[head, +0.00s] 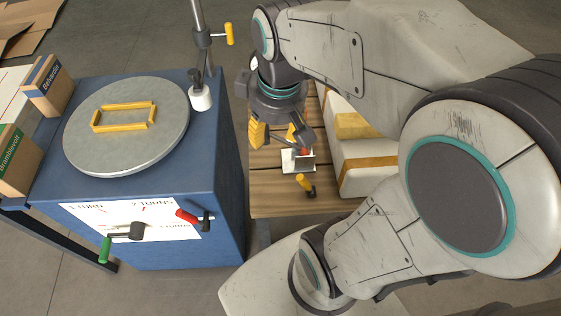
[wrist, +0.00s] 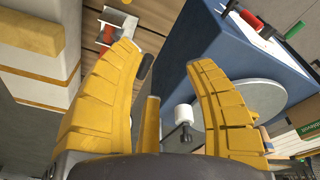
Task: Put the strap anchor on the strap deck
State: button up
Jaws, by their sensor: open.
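I cannot tell for sure which piece is the strap anchor. A small pale bracket-like piece (head: 298,160) with a red-orange part stands on the slatted wooden deck (head: 262,190), which may be the strap deck. It also shows at the top left of the wrist view (wrist: 104,40). A small yellow-and-black handle (head: 306,186) is just in front of it. My gripper (head: 277,136) hangs above the deck, its yellow fingers apart and nothing seen held between them. One finger partly hides the pale piece. In the wrist view my gripper (wrist: 168,65) is spread wide.
A blue cabinet (head: 229,190) stands left of the deck, with a grey round plate (head: 85,145) bearing a yellow rectangular outline. Red and green crank handles stick out in front. A post (head: 197,40) rises at its back right. White yellow-banded cargo (head: 357,160) lies right of my gripper.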

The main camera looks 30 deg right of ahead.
jog(key=s+a+f+m, duration=0.2)
jog(key=s, duration=0.4)
jog(key=shift+s+a+m+t, duration=0.15)
jog(key=shift+s+m+t, duration=0.15)
jog(key=shift+s, duration=0.05)
jog(key=shift+r, duration=0.1)
notch_tip(320, 180, up, 8)
jog(key=p, duration=0.7)
jog(key=shift+f, duration=0.2)
jog(key=shift+s, duration=0.1)
